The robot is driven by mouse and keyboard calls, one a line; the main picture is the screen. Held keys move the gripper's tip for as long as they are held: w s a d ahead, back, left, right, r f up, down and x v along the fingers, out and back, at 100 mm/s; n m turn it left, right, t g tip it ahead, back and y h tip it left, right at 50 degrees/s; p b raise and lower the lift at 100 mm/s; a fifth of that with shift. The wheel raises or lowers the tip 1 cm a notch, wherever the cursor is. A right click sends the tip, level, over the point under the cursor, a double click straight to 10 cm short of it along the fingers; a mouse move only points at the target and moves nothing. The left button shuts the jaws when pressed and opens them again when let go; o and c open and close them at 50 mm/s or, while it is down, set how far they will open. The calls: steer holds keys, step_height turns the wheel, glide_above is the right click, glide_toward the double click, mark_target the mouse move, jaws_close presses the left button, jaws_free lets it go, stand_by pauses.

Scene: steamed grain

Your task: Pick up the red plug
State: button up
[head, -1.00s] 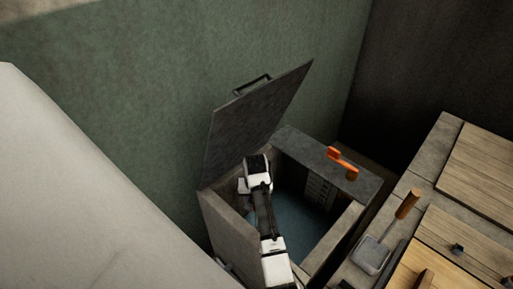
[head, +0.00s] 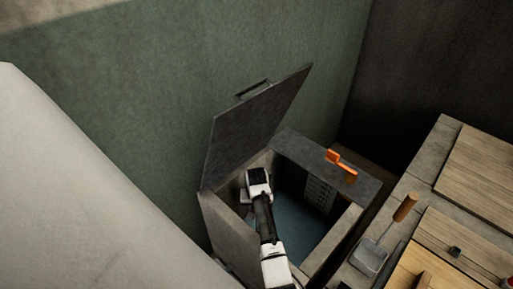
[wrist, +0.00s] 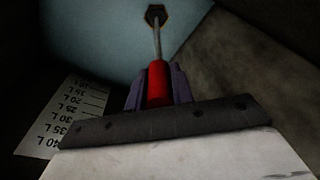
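The red plug (wrist: 157,84) shows in the wrist view as a red grip on a thin grey rod. The rod runs down to a dark brass hexagonal fitting (wrist: 156,15) on the blue-grey floor of the tank. My gripper (wrist: 158,86) has its purple fingers on both sides of the red grip, with no clear gap, and looks shut on it. In the head view my white and black arm reaches into the open grey tank (head: 222,235). My fingers and the plug are hidden there.
The tank's grey lid (head: 250,130) stands raised at the back left. An orange handle (head: 341,165) lies on the far rim. A litre scale (wrist: 75,110) is on an inner wall. A counter at right holds a scoop (head: 370,255) and wooden boards (head: 480,170).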

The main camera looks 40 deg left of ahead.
jaws_close()
step_height(320, 180, up, 10)
steer(key=shift+r+b, duration=0.1)
steer(key=shift+b, duration=0.75)
